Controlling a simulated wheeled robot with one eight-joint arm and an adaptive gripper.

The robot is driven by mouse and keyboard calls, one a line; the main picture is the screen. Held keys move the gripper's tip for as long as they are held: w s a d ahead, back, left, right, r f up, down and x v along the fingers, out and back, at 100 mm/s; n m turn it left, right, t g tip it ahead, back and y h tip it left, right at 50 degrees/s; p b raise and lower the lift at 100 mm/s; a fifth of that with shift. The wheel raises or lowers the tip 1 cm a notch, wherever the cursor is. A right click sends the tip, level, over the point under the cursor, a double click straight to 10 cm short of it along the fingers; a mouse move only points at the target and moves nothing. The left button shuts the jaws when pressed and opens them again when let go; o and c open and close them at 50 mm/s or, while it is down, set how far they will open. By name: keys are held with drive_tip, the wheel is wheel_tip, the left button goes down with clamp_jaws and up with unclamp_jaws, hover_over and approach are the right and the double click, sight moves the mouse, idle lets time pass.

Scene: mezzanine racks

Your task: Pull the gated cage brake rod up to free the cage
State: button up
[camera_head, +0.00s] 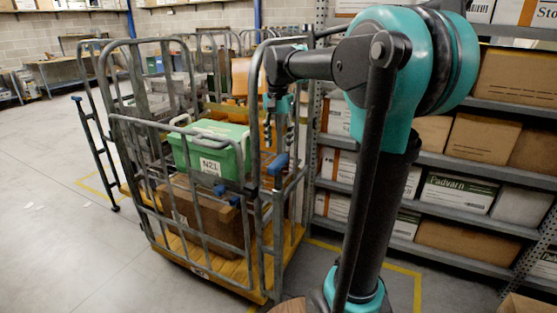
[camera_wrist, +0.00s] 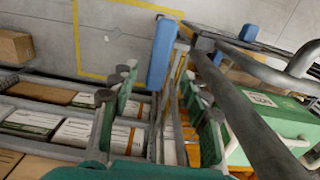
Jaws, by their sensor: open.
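The gated cage (camera_head: 151,133) is a grey tube-framed trolley on a yellow base, standing left of my arm. A blue grip (camera_head: 277,165), seemingly the top of the brake rod, stands at its near right corner post. My gripper (camera_head: 279,138) points down with its fingers just above this grip. In the wrist view, the open fingers (camera_wrist: 158,76) are on either side of the picture's middle. The blue grip (camera_wrist: 162,52) shows between and beyond their tips, with no clear contact. The lower rod is mostly hidden by the cage bars.
The cage holds a green crate (camera_head: 209,150) marked N21 and a brown box (camera_head: 187,211). Racks with boxes (camera_head: 458,192) stand close on the right. More cages stand behind. The floor (camera_head: 50,240) at the left is clear.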

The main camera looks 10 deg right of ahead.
sight(278, 160)
wheel_tip(278, 160, down, 7)
drive_tip(key=shift+r, duration=0.15)
drive_tip(key=shift+c, duration=0.6)
clamp_jaws()
